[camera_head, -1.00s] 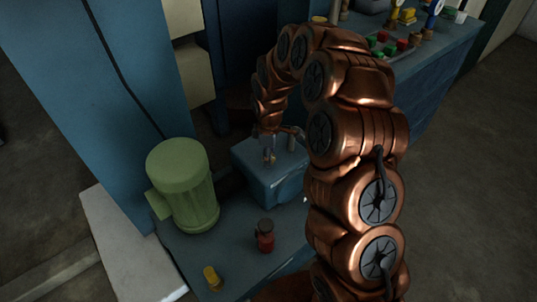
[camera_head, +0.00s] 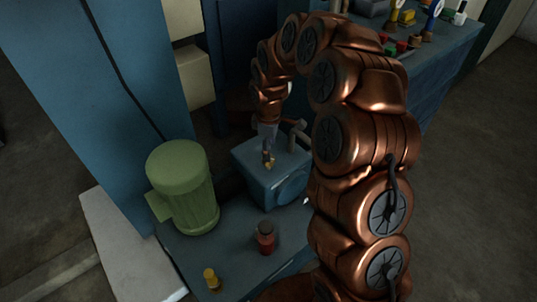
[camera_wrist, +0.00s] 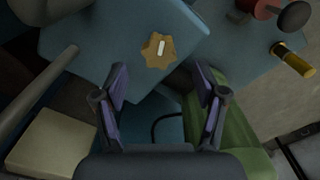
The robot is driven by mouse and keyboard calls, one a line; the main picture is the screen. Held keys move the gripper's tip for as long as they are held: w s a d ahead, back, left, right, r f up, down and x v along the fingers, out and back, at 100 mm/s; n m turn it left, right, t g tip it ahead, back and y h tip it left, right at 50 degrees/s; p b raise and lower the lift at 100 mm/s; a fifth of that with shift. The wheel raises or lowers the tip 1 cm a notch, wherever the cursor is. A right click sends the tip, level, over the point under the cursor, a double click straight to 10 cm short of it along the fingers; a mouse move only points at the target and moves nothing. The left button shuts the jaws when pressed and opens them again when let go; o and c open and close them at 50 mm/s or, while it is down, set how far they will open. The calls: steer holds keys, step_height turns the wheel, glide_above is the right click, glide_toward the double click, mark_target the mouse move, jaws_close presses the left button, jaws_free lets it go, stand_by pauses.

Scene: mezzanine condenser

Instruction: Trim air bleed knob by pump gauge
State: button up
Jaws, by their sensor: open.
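The air bleed knob is a small brass, lobed knob (camera_wrist: 158,47) with a white bar mark, on top of a blue box (camera_wrist: 105,45). In the head view the knob (camera_head: 268,161) shows small, just under my gripper (camera_head: 267,146). In the wrist view my gripper (camera_wrist: 160,102) is open and empty, its two dark fingers apart. The knob lies beyond the fingertips, between their lines and a little left of centre, not gripped. I cannot make out a pump gauge for certain; a round blue face (camera_head: 293,186) on the box's side is seen edge-on.
A green motor (camera_head: 183,187) stands left of the box. A red-bodied, dark-capped fitting (camera_head: 265,237) and a yellow-capped fitting (camera_head: 212,279) stand on the plinth in front. A grey pipe (camera_head: 297,131) rises behind the box. A blue column (camera_head: 110,90) stands at the left.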

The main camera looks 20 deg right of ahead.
step_height(320, 180, up, 7)
steer(key=shift+r, duration=0.2)
stand_by(0.6)
steer(key=s+r+m+g, duration=0.1)
steer(key=s+r+m, duration=0.35)
steer(key=s, duration=1.55)
steer(key=s+r+m+g, duration=0.15)
steer(key=s+m, duration=0.65)
steer(key=s, duration=1.1)
steer(key=s+p+v, duration=0.1)
steer(key=p+v, duration=1.3)
steer(key=shift+s+r+t, duration=0.35)
steer(key=shift+r, duration=0.05)
stand_by(1.2)
